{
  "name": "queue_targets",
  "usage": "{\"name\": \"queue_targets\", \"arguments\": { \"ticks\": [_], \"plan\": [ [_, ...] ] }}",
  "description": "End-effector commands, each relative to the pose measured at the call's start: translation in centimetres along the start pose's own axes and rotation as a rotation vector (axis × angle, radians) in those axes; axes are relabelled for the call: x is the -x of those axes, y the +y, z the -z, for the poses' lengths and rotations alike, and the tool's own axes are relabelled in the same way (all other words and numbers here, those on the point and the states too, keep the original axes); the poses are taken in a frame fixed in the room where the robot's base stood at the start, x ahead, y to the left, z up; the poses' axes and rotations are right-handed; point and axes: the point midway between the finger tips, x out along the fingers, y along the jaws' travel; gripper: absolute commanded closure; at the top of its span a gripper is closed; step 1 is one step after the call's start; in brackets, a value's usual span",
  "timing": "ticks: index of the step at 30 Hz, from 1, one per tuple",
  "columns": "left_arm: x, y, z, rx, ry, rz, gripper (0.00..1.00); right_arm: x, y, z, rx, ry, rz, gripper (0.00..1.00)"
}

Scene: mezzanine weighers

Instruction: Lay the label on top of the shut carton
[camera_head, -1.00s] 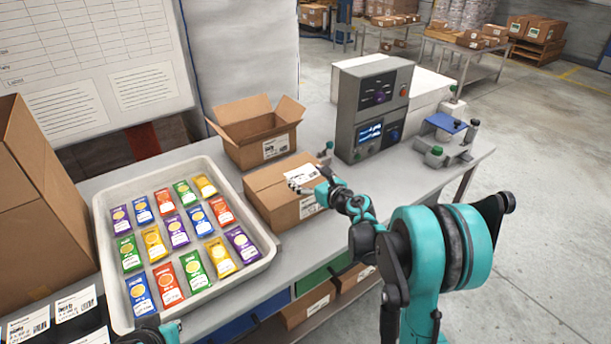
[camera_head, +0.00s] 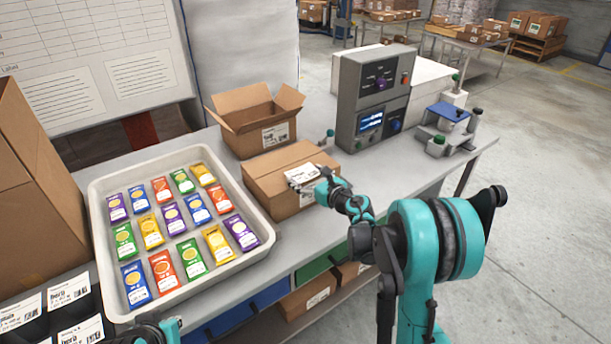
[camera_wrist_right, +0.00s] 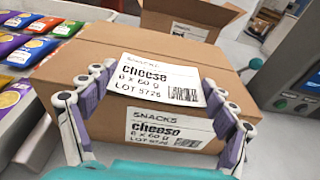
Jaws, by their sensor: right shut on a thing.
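The shut carton (camera_head: 262,178) is brown and stands on the bench in the middle of the head view. Its top (camera_wrist_right: 85,48) and a "SNACKS cheese" front sticker show in the right wrist view. My right gripper (camera_head: 316,182) is shut on a white label (camera_head: 299,174) over the front right part of the carton top. In the right wrist view the label (camera_wrist_right: 160,80) lies flat between the fingertips, its print facing up. I cannot tell whether it touches the carton. My left gripper (camera_head: 168,330) shows only partly at the bottom edge.
A tray (camera_head: 100,240) of colourful packets lies left of the carton. An open carton (camera_head: 252,132) stands behind it, and a grey weighing machine (camera_head: 372,100) behind right. More labels (camera_head: 72,292) lie in a black holder at lower left. A tall box (camera_head: 35,190) stands far left.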

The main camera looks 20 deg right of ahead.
Motion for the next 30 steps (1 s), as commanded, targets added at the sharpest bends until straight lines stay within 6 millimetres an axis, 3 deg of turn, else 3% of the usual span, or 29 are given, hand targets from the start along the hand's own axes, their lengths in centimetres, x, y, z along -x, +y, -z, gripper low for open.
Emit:
{"name": "queue_targets", "arguments": {
  "ticks": [4, 6, 19, 23, 30],
  "plan": [
    [-0.1, 0.0, -0.1, 0.000, 0.000, 0.000, 1.00, 0.1, 0.4, 0.7, 0.013, 0.011, -0.010, 0.24],
    [-0.1, 0.0, -0.1, 0.000, 0.000, 0.000, 1.00, 0.1, 0.4, 0.7, 0.014, 0.011, -0.010, 0.00],
    [-0.2, 0.0, -0.1, 0.000, 0.000, 0.000, 1.00, 0.7, 0.3, 0.7, 0.012, 0.011, -0.008, 0.00],
    [-0.2, 0.0, -0.1, 0.000, 0.000, 0.000, 1.00, 2.8, 0.2, 0.6, 0.012, 0.009, -0.005, 0.00],
    [-0.1, 0.0, -0.1, 0.000, 0.000, 0.000, 1.00, 8.2, 0.2, 0.2, 0.008, 0.003, -0.001, 0.00]
  ]
}}
